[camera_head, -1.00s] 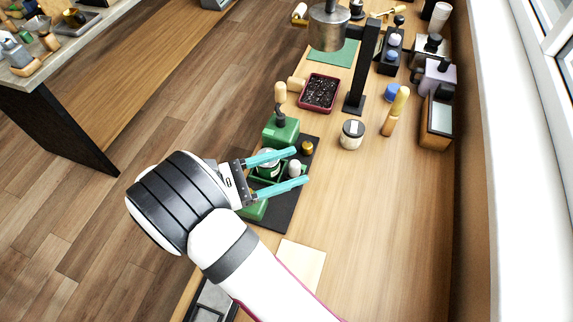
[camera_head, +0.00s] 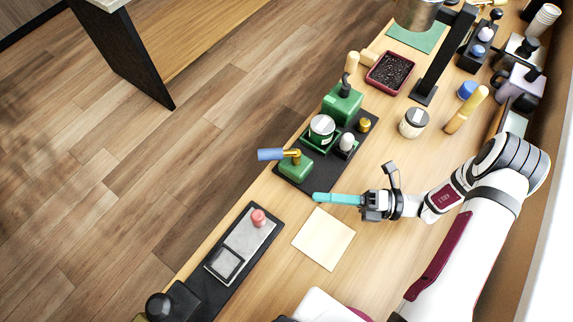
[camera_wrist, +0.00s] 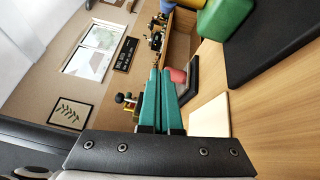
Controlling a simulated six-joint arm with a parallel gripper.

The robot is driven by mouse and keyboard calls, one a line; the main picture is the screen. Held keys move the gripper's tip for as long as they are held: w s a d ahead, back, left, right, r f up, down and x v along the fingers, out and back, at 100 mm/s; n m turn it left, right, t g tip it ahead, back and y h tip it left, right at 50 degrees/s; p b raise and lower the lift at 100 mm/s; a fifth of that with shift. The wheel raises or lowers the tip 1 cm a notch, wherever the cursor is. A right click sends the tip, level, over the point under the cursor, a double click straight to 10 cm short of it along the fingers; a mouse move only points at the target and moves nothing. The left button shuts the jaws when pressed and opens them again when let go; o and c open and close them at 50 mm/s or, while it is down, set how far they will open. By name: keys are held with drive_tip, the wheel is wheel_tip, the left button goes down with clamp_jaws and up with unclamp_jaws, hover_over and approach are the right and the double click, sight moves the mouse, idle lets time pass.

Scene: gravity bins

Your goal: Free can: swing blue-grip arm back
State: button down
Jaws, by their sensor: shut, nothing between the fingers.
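The can (camera_head: 321,128), green with a pale lid, stands in a green holder on a black base plate (camera_head: 290,180). The blue-grip arm (camera_head: 270,154) is on a green block (camera_head: 296,168) at the near end of the plate. Its blue grip points left, away from the can, past the table edge, with a brass pivot at its right end. My gripper (camera_head: 316,197) is shut and empty, just off the near right corner of the plate, apart from the arm. Its teal fingers lie together in the wrist view (camera_wrist: 160,72). The can is not seen there.
A second green block (camera_head: 342,102) with a wooden-grip arm (camera_head: 350,65) stands beyond the can. A white knob (camera_head: 347,142) and a brass knob (camera_head: 365,125) are on the plate. A pale square (camera_head: 323,238) lies near my gripper. A lidded jar (camera_head: 413,122) stands right of the plate.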

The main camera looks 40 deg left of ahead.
sight(280, 158)
drive_tip(key=shift+w+a+m+t+y, duration=0.15)
drive_tip(key=shift+w+m+t+y, duration=0.15)
drive_tip(key=shift+w+m+t, duration=0.25)
drive_tip(key=x, duration=1)
drive_tip(key=shift+s+f, duration=0.1)
drive_tip(key=shift+s, duration=0.05)
drive_tip(key=shift+w+a, duration=0.4)
drive_tip(key=shift+w, duration=0.2)
drive_tip(key=shift+w+a, duration=0.35)
drive_tip(key=shift+w, duration=0.25)
drive_tip(key=shift+w+a+r, duration=0.3)
drive_tip(key=shift+w+a, duration=0.05)
drive_tip(key=shift+w, duration=0.1)
drive_tip(key=shift+a+m+t, duration=0.2)
drive_tip(key=shift+m+t, duration=0.35)
drive_tip(key=shift+t, duration=0.1)
drive_tip(key=shift+w+a+t+y, duration=0.25)
drive_tip(key=shift+a+t+y, duration=0.15)
drive_tip(key=shift+a, duration=0.2)
